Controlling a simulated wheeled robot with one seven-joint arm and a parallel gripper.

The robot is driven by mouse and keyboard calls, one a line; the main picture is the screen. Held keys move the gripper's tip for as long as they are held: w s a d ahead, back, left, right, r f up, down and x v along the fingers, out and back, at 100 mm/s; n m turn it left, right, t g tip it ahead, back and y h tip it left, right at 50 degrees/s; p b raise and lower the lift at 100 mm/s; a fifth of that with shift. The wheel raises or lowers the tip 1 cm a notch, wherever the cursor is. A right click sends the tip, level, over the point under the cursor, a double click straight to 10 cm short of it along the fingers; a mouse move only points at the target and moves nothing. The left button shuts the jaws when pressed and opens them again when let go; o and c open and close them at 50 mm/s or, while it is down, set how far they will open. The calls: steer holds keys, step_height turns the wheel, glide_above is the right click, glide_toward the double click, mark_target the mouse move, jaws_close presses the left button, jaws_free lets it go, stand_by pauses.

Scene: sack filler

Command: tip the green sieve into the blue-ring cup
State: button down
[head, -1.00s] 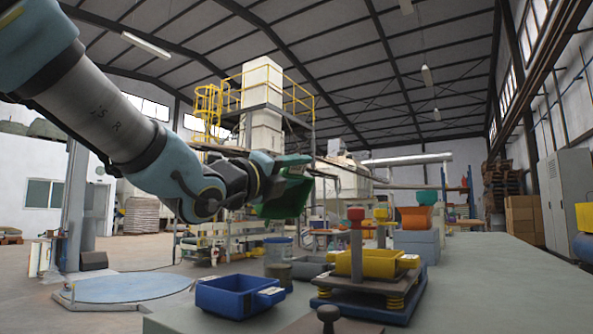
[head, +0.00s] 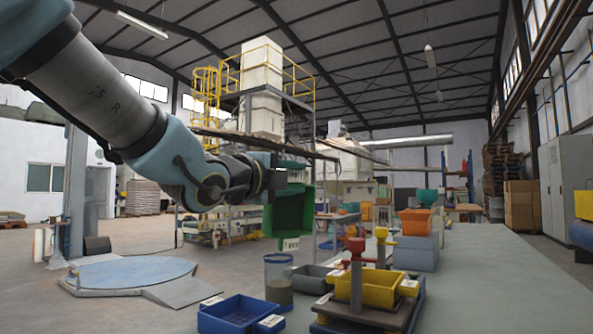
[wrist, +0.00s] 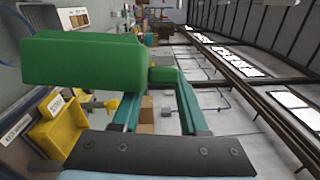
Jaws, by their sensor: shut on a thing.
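My gripper (head: 277,178) is shut on the handle of the green sieve (head: 293,212) and holds it in the air. The sieve is tipped on its side, with its open face towards the head camera, and looks empty there. In the wrist view the sieve (wrist: 85,62) lies across the upper left, its handle between the fingers of my gripper (wrist: 158,92). The blue-ring cup (head: 278,284) is a clear cup standing upright below the sieve in the head view, with grey-brown stuff inside. The sieve is apart from it, above its rim.
A blue tray (head: 226,316) stands at the front left of the cup and a grey tray (head: 312,280) to its right. A yellow tray (head: 381,291) sits on a sprung stand with red and yellow knobs. Orange and grey bins (head: 416,252) stand behind. The grey bench (head: 490,285) is clear at right.

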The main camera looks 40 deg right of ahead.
steer(key=w+a+f+n+y+p, duration=0.1)
steer(key=w+n+y+p, duration=0.4)
steer(key=n+p, duration=1.5)
steer(key=w+p, duration=0.4)
steer(key=w, duration=0.1)
steer(key=shift+a+n+t+y, duration=0.3)
steer(key=shift+n, duration=0.1)
steer(key=shift+w, duration=0.1)
